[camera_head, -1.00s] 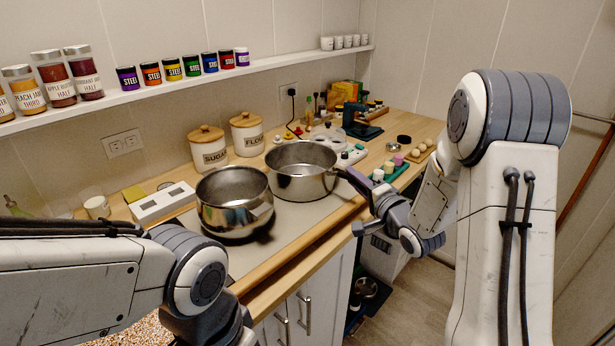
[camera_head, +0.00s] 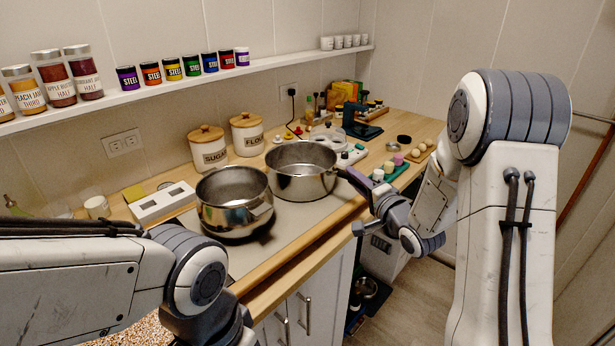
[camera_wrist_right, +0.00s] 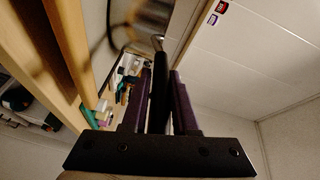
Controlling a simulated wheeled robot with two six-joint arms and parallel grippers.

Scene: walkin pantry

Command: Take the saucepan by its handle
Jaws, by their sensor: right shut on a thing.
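The saucepan (camera_head: 301,180) is a shiny steel pan at the back of the cooktop, upright. Its long dark handle points right, toward my right gripper (camera_head: 354,180). In the right wrist view, the purple fingers of my right gripper (camera_wrist_right: 160,82) are closed on both sides of the black handle (camera_wrist_right: 157,95). The pan's steel body shows blurred beyond them (camera_wrist_right: 122,28). In the head view the fingers largely cover the handle. My left arm comes in at lower left, and its gripper is out of the picture.
A second steel pot (camera_head: 234,207) stands close to the saucepan, at its front left. Sugar (camera_head: 208,150) and flour (camera_head: 247,136) canisters stand behind. A shelf (camera_head: 190,82) with jars runs along the wall.

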